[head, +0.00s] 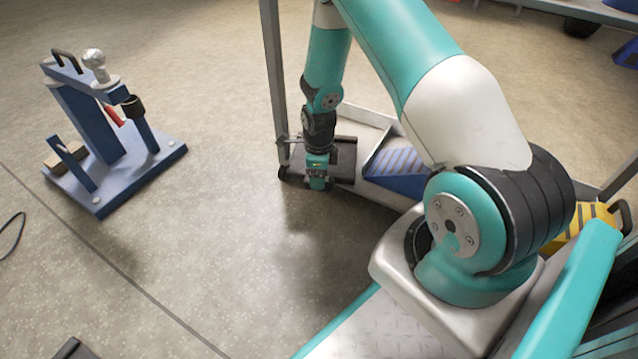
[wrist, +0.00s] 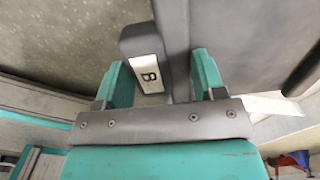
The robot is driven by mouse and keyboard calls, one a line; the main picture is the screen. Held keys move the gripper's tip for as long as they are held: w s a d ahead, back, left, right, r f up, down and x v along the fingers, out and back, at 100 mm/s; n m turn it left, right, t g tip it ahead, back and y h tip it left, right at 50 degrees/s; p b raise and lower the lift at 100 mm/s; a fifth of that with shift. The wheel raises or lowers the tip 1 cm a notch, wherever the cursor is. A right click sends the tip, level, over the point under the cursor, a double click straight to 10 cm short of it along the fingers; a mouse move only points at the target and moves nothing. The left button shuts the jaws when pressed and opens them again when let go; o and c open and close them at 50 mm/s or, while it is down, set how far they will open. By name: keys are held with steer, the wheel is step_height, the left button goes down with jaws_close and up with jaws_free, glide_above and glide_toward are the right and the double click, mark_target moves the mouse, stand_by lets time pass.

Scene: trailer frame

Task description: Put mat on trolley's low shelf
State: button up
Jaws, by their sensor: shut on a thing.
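The mat (head: 345,157) looks like a dark grey flat panel at the trolley's low shelf (head: 372,117), by the shelf's left end. My gripper (head: 318,183) points down at the mat's left edge, low near the floor. In the wrist view the teal fingers of my gripper (wrist: 162,78) stand either side of a dark grip block (wrist: 143,50) with a plate marked "B". The mat (wrist: 240,40) spreads to the right of it as a dark sheet. My gripper is shut on the mat at this grip. Whether the mat rests fully on the shelf is hidden.
A blue wedge (head: 400,185) with a striped top lies on the shelf right of the mat. A metal trolley post (head: 273,75) rises just left of my forearm. A blue hitch stand (head: 110,140) is at the left. Open floor (head: 230,230) lies between.

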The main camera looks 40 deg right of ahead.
step_height(320, 180, down, 2)
steer(key=shift+f+b, duration=0.1)
steer(key=shift+b, duration=0.4)
steer(key=o, duration=1.2)
steer(key=shift+r, duration=0.2)
